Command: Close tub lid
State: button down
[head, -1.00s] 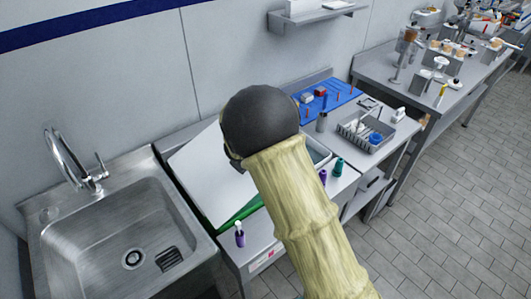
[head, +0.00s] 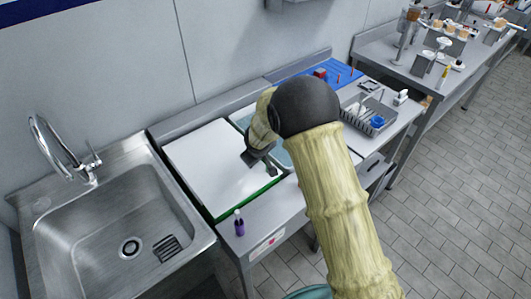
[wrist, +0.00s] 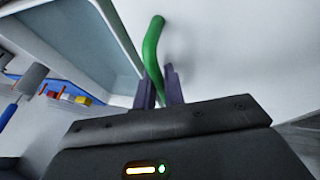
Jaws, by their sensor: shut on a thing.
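A white lid panel (head: 205,160) with a green front edge (head: 250,200) lies left of my gripper in the head view. A pale blue-grey tub (head: 283,155) shows partly to its right, mostly hidden behind my arm. My gripper (head: 268,170) points down at the lid's right side. In the wrist view, my gripper (wrist: 159,88) is shut on a green bar (wrist: 152,45), which runs between its fingers beside the white surface (wrist: 230,50). The open tub (wrist: 85,40) is at the upper left there. How the bar joins the lid is unclear.
A steel sink (head: 120,225) with a tap is at the left. A small purple bottle (head: 239,223) stands at the counter's front edge. A grey rack (head: 370,118) and a blue mat (head: 345,75) lie to the right. A wall is behind.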

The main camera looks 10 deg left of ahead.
jog(key=shift+s+d+f, duration=0.1)
jog(key=shift+s+f, duration=0.05)
jog(key=shift+f, duration=0.15)
jog(key=c, duration=1.8)
grip_release()
jog(key=shift+o, duration=0.2)
jog(key=shift+r, duration=0.1)
jog(key=v, duration=1.7)
jog(key=shift+r+b, duration=0.3)
jog(key=shift+b, duration=0.15)
